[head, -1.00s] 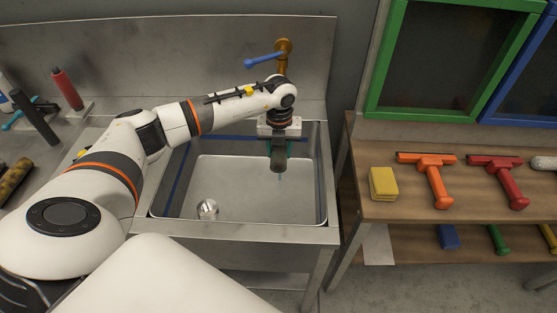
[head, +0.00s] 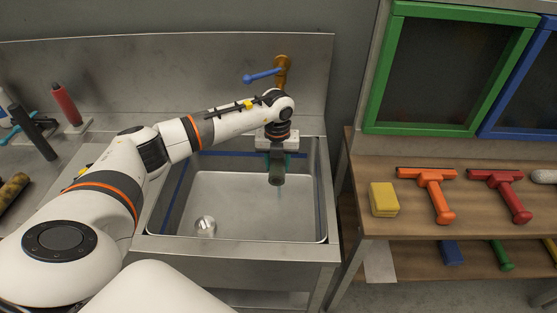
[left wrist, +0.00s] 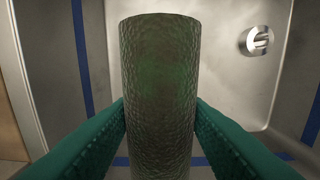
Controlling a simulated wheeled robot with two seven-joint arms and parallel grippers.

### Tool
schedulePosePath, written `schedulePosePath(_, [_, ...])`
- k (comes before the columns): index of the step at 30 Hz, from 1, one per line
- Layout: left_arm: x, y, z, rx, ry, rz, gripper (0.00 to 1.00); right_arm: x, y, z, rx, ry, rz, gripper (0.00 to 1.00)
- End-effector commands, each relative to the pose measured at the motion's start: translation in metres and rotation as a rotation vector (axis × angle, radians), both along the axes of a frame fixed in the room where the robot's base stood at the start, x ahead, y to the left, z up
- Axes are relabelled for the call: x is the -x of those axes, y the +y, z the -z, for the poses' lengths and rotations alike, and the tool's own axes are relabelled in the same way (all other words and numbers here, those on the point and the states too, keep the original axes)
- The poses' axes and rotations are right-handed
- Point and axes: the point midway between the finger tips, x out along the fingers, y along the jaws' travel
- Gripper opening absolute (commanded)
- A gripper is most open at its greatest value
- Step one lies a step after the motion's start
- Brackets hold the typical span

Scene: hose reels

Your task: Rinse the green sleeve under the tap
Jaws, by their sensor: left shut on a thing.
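My left gripper (head: 277,165) points down into the sink (head: 250,205), below and in front of the brass tap (head: 283,68) with its blue lever. It is shut on the sleeve (head: 277,179), a dark, upright cylinder. In the left wrist view the sleeve (left wrist: 160,95) fills the middle, brownish and dull green with a bumpy surface. The teal fingers (left wrist: 160,135) press it from both sides. A faint bluish streak shows just below and right of the sleeve in the head view, perhaps water. The tap's outlet is hidden behind my arm. My right gripper is out of view.
A shiny metal drain piece (head: 205,226) is at the sink's front left. At right, a wooden shelf holds a yellow sponge (head: 384,200), an orange squeegee (head: 436,190) and a red squeegee (head: 510,190). The sink's inside is otherwise clear.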

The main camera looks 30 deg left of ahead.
Motion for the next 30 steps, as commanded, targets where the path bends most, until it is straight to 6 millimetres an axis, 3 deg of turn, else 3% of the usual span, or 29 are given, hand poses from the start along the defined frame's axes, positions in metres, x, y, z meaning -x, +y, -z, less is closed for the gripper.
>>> schedulePosePath(30, [-0.0013,-0.0019,-0.0001,0.0,0.0,-0.001,0.18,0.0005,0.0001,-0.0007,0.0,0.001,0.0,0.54])
